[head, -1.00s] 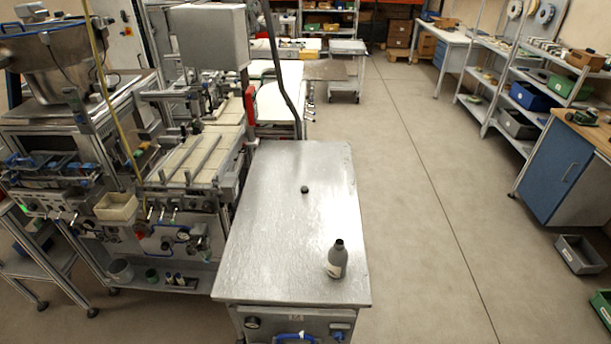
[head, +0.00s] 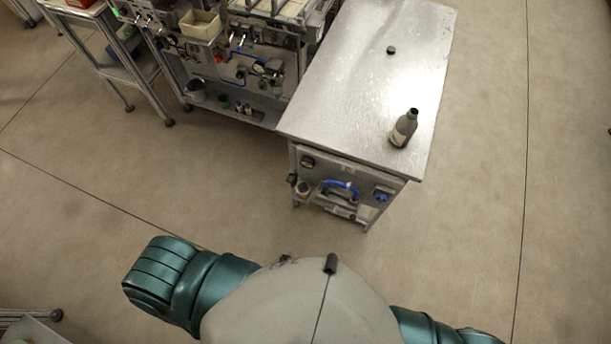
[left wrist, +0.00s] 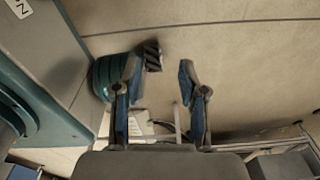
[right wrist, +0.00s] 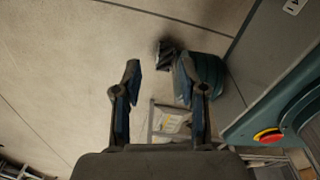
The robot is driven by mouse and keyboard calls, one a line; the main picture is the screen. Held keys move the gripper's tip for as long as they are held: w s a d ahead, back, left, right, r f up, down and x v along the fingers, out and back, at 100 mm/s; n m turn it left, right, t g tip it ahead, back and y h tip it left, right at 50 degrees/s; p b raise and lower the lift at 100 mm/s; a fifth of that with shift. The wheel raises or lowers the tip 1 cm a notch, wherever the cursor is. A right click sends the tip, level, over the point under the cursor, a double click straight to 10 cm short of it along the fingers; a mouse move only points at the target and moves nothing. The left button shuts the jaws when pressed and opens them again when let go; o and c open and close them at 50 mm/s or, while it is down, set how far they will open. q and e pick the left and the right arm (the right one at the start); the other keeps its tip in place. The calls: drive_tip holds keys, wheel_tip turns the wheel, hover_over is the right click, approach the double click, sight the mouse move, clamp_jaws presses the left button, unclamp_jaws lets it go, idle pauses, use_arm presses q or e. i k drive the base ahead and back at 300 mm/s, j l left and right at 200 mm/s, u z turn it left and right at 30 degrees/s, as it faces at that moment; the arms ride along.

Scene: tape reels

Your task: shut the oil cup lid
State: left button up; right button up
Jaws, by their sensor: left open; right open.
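I cannot clearly make out an oil cup with a lid. A dark bottle (head: 404,129) stands upright near the bench top's front right, and a small dark round cap-like piece (head: 391,50) lies farther back. My left gripper (left wrist: 159,78) is open and empty above the floor in the left wrist view. My right gripper (right wrist: 158,78) is open and empty in the right wrist view. Neither gripper shows in the head view.
The metal bench (head: 350,95) has a mostly clear top. Its front carries a blue handle (head: 341,187) and a valve-like blue fitting (head: 381,197). A machine with a pale bin (head: 200,25) stands to its left. Open floor lies before the bench.

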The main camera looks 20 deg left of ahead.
sight(291, 178)
drive_tip(key=j+z, duration=0.95)
drive_tip(key=k+j, duration=0.1)
drive_tip(key=j, duration=0.25)
drive_tip(key=k+j+z, duration=0.1)
drive_tip(key=j, duration=0.25)
drive_tip(key=k+j, duration=0.15)
drive_tip(key=j, duration=0.2)
drive_tip(key=k+j+z, duration=0.1)
drive_tip(key=j, duration=0.25)
